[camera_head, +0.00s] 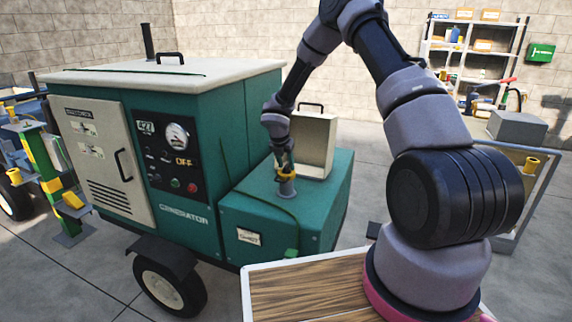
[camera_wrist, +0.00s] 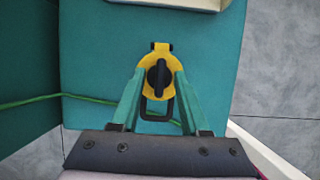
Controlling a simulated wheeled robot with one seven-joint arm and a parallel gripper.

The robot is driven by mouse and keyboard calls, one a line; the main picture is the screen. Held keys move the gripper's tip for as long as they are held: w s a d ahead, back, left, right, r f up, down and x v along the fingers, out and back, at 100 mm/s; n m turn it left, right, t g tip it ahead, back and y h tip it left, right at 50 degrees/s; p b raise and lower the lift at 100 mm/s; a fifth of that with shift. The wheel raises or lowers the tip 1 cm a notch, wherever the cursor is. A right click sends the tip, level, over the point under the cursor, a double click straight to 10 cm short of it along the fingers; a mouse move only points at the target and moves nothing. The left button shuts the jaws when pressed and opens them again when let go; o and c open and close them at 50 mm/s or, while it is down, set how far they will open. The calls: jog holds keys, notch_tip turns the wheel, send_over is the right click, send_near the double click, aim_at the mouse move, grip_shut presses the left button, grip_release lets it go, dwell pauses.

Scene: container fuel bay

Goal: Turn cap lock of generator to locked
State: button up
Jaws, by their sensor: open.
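The green generator (camera_head: 215,113) stands on wheels, with a lower green box (camera_head: 262,235) at its right end. A yellow cap lock (camera_wrist: 158,62) with a black knob (camera_wrist: 158,77) sits on top of this box. The knob lies lengthwise in the wrist view. In the head view the yellow lock (camera_head: 286,176) shows small on a grey neck (camera_head: 287,190). My gripper (camera_wrist: 159,72) is open, with one finger on each side of the yellow lock. I cannot tell whether the fingers touch it. The head view is too small to show the knob's angle.
A beige open lid (camera_head: 314,143) stands upright behind the lock on the box. A green cord (camera_wrist: 35,101) runs across the box top. A wood-topped surface (camera_head: 300,290) is in front. Shelves (camera_head: 474,45) stand at the back right.

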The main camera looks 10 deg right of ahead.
grip_shut()
